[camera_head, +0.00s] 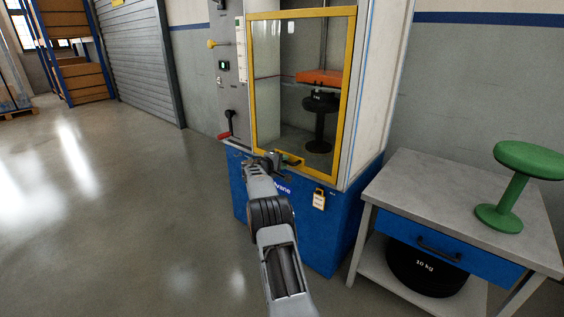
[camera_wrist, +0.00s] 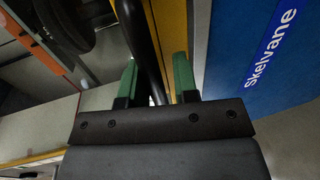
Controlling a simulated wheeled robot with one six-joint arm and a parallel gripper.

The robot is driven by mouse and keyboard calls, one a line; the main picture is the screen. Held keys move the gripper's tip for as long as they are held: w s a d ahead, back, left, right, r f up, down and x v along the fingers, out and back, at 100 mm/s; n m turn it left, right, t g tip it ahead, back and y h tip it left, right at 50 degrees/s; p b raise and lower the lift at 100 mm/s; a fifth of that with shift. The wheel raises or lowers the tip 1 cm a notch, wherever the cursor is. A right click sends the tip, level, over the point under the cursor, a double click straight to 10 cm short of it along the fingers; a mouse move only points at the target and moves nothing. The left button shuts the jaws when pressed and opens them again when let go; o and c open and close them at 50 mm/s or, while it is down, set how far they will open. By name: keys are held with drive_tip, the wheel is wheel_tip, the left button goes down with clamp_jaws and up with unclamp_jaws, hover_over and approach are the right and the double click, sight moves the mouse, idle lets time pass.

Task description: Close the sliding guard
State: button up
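The sliding guard (camera_head: 344,98) is a clear panel in a yellow frame on the front of the test machine. I cannot tell whether it covers the whole opening. Its lower bar is just above the blue base (camera_head: 345,225), near a small handle (camera_head: 291,160). My gripper (camera_head: 276,157) is at that lower bar. In the wrist view my gripper (camera_wrist: 156,77) has two green fingertips spread apart, with a black bar (camera_wrist: 146,45), seemingly the handle, between them. Gaps seem to show beside the bar. The yellow frame also shows there (camera_wrist: 172,35).
Floor at left is clear.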

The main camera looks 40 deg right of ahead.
drive_tip(key=shift+o, duration=1.4)
drive_tip(key=shift+f, duration=0.1)
drive_tip(key=shift+w, duration=0.1)
drive_tip(key=shift+a, duration=0.1)
drive_tip(key=shift+a+r, duration=0.2)
drive_tip(key=shift+a, duration=0.05)
drive_tip(key=p+v, duration=0.2)
drive_tip(key=v, duration=1.1)
drive_tip(key=shift+a+f, duration=0.1)
